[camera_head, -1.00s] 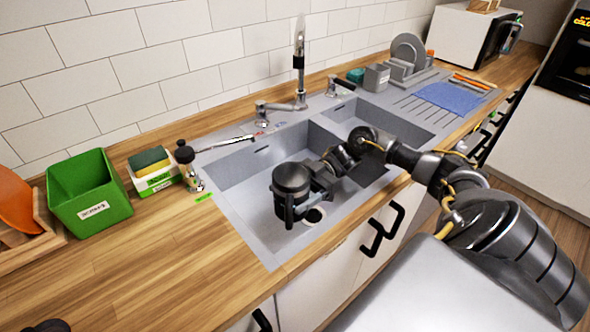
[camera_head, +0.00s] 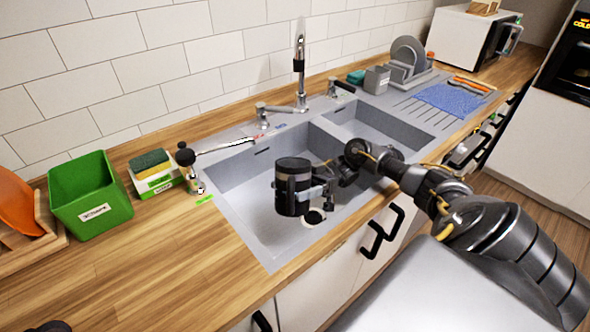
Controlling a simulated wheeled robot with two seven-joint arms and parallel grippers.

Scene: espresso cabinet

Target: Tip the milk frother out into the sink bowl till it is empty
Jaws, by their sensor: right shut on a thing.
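The milk frother (camera_head: 292,192) is a dark cylindrical jug with a grey band. It hangs above the left basin of the sink bowl (camera_head: 240,200), over the round drain. It looks nearly upright in the picture. I cannot see into it, and no liquid shows. My right gripper (camera_head: 322,186) is shut on the frother at its right side, with the arm coming in from the right.
A tall tap (camera_head: 299,75) stands behind the sink. A green bin (camera_head: 90,195), a sponge holder (camera_head: 155,178) and a small dark-topped bottle (camera_head: 188,168) stand to the left. A dish rack (camera_head: 405,72) is at the back right. The front left counter is mostly clear.

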